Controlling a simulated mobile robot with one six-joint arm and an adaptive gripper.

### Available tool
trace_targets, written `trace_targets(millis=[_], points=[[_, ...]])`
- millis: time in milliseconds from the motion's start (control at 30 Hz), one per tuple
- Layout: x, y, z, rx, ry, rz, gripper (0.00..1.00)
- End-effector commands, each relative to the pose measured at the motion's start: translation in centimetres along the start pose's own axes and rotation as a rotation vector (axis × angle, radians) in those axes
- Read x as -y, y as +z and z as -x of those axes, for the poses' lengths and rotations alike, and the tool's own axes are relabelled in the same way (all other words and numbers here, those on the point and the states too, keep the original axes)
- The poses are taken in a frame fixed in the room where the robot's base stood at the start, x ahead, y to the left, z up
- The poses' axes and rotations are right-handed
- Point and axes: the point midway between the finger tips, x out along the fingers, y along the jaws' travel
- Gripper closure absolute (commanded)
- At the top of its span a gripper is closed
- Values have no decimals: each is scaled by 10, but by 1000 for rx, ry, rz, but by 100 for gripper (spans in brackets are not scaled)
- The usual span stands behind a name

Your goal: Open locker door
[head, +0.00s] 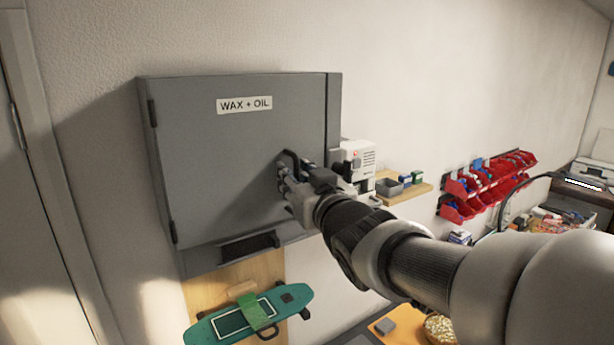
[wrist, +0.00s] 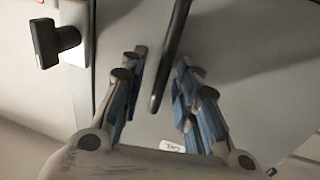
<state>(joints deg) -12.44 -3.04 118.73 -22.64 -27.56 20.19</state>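The grey locker (head: 235,165) hangs on the wall in the head view, with a "WAX + OIL" label (head: 244,105) on its door. The door looks shut, with hinges along its left edge. A dark bar handle (head: 291,156) stands on the right part of the door. My gripper (head: 283,172) is at the handle and partly hides it. In the wrist view the handle (wrist: 172,58) runs between the two fingers of my gripper (wrist: 160,62). The fingers are apart, with a visible gap on each side of the bar.
A white device (head: 358,160) is mounted just right of the locker; a black knob (wrist: 52,42) shows in the wrist view. A small shelf (head: 410,192) and red bins (head: 480,185) are further right. A green skateboard (head: 250,315) hangs below. Bare wall lies left of the locker.

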Motion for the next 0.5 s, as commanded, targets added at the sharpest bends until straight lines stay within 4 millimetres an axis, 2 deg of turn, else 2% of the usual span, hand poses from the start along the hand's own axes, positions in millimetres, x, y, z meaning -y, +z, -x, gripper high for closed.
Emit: trace_targets(millis=[100,500], points=[[0,0,0,0,0,0,71],[0,0,0,0,0,0,98]])
